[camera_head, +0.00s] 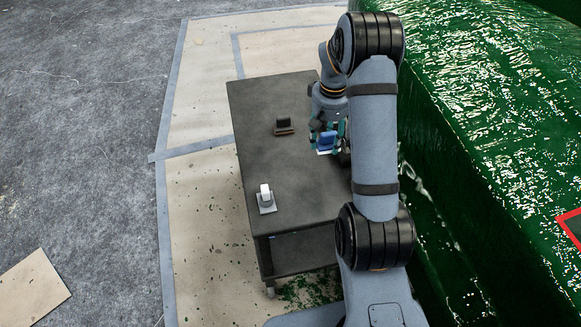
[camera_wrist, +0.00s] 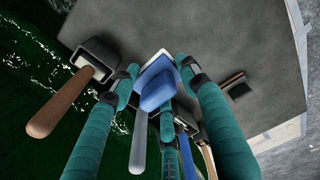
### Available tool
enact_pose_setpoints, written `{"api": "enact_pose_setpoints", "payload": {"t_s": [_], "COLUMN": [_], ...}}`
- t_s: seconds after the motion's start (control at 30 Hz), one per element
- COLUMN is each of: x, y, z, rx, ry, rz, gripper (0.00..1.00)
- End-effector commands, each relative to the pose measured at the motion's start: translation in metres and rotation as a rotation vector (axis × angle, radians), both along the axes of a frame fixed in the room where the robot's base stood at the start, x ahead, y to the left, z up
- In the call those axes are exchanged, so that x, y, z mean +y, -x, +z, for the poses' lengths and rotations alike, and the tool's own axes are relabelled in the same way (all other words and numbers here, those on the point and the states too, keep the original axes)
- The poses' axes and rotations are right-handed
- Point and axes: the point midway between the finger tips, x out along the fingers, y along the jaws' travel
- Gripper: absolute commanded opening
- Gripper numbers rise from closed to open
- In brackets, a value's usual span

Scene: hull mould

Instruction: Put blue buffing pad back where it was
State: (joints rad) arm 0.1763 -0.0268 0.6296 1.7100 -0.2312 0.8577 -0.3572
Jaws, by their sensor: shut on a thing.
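The blue buffing pad (camera_wrist: 158,88) has a blue grip on a pale base and sits between the teal fingers of my gripper (camera_wrist: 156,76) in the wrist view. My gripper is shut on it. In the head view my gripper (camera_head: 328,130) is over the right side of the dark cart top (camera_head: 255,150), and the blue pad (camera_head: 327,141) shows below its fingers. The pad's pale base faces the cart top; I cannot tell whether it touches it.
A black block-shaped pad (camera_head: 284,126) stands left of my gripper on the cart. A white pad (camera_head: 266,198) stands nearer the front. The wrist view shows a wooden-handled black tool (camera_wrist: 97,60) near the cart edge. The glossy green hull mould (camera_head: 480,110) lies right of the cart.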

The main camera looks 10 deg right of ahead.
Motion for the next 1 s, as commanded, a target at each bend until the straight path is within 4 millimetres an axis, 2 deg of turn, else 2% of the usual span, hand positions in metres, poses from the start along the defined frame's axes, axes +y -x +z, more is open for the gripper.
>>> {"api": "enact_pose_setpoints", "payload": {"t_s": [0.3, 0.5, 0.73, 1.0], "x": [0.061, 0.088, 0.096, 0.096], "y": [-0.034, -0.052, -0.056, -0.056], "z": [-0.043, -0.062, -0.072, -0.107], "rx": [0.002, -0.001, 0.001, 0.001], "ry": [0.000, 0.001, 0.001, 0.001], "rz": [0.006, 0.002, -0.001, 0.000], "gripper": [0.23, 0.23, 0.23, 0.23]}}
